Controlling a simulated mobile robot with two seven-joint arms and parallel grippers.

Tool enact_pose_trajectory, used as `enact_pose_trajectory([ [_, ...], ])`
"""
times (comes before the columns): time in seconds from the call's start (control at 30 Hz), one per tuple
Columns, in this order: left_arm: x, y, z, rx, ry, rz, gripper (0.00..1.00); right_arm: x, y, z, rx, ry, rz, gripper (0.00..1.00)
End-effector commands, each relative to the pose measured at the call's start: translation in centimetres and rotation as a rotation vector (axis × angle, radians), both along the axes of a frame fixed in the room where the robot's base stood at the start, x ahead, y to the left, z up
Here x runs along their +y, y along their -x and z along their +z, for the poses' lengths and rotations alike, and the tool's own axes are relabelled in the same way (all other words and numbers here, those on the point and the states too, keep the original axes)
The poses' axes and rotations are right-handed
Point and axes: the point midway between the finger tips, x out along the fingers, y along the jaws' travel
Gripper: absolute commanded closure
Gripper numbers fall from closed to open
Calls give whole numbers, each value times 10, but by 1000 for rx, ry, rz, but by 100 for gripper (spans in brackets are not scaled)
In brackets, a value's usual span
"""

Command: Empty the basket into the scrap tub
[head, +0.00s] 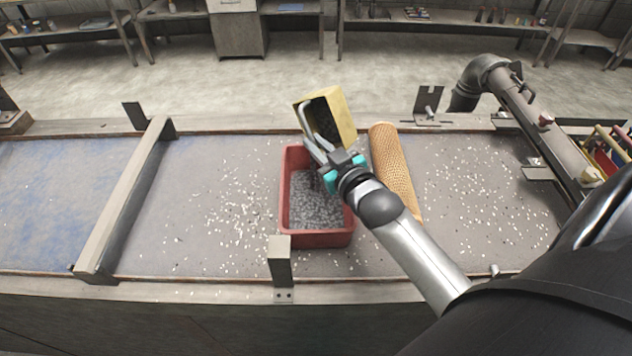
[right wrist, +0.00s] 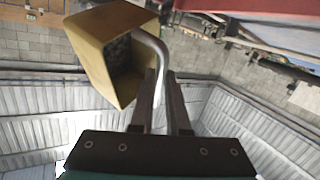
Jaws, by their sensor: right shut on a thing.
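The basket is a yellow box (head: 346,112) with a bent grey handle (head: 304,112). My right gripper (head: 317,146) is shut on that handle and holds the basket over the far end of the red scrap tub (head: 318,240). The basket is tilted, its open side turned to the side. Dark grey material shows inside it in the right wrist view (right wrist: 88,38), where the handle (right wrist: 158,50) runs down between my fingers (right wrist: 160,88). Grey granular scrap (head: 314,205) lies in the tub. My left gripper is not in view.
An orange mesh tube (head: 395,170) lies on the bench just right of the tub, close to my right forearm. Pale chips are scattered over the bench (head: 190,190). A raised cross bar (head: 130,200) stands at left, and a grey bracket (head: 280,262) at the near edge.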

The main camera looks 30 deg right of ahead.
Motion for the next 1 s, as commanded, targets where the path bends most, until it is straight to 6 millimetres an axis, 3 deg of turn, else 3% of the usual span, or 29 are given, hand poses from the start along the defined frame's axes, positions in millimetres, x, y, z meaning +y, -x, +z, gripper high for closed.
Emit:
enact_pose_trajectory([
  [1.0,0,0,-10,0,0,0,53,5,2,0,-68,119,-10,100],
])
